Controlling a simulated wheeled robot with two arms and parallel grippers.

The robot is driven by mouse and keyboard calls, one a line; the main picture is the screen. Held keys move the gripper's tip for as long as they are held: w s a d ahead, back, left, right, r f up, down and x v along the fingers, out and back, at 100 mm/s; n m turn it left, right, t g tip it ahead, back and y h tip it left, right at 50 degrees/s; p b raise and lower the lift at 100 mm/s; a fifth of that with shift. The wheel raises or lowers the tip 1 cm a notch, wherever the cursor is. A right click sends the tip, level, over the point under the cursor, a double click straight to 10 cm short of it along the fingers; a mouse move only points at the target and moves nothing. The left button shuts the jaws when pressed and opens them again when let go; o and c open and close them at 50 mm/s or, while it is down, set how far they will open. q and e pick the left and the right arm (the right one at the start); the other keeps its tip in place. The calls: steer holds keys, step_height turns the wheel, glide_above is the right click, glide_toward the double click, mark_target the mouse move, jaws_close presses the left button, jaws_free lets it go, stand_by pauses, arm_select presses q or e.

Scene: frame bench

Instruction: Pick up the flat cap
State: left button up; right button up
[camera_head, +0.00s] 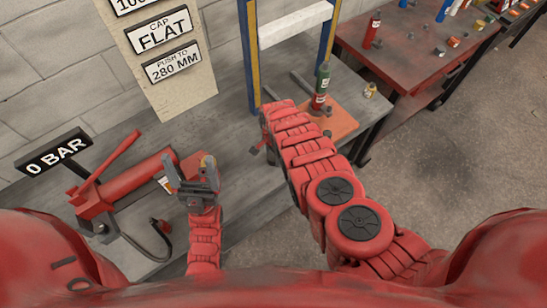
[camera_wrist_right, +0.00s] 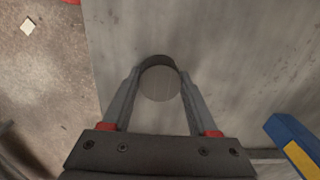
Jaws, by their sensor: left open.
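The flat cap (camera_wrist_right: 160,84), a short grey round piece, shows in the right wrist view between the fingers of my right gripper (camera_wrist_right: 160,74). Both fingertips meet its sides, one left and one right. Whether it rests on the grey bench or hangs just above it I cannot tell. In the head view my right arm hides the cap and most of that gripper. My left gripper (camera_head: 190,176) is open and empty, above the bench beside the red pump.
The red hand pump (camera_head: 135,182) lies on the grey bench (camera_head: 232,160) at left, near a "0 BAR" sign (camera_head: 54,152). A blue and yellow press frame (camera_head: 249,60) stands behind. An orange plate (camera_head: 342,120) and a green-red bottle (camera_head: 321,85) are right. A red table (camera_head: 410,50) stands beyond.

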jaws_close()
steer(key=shift+r, duration=0.1)
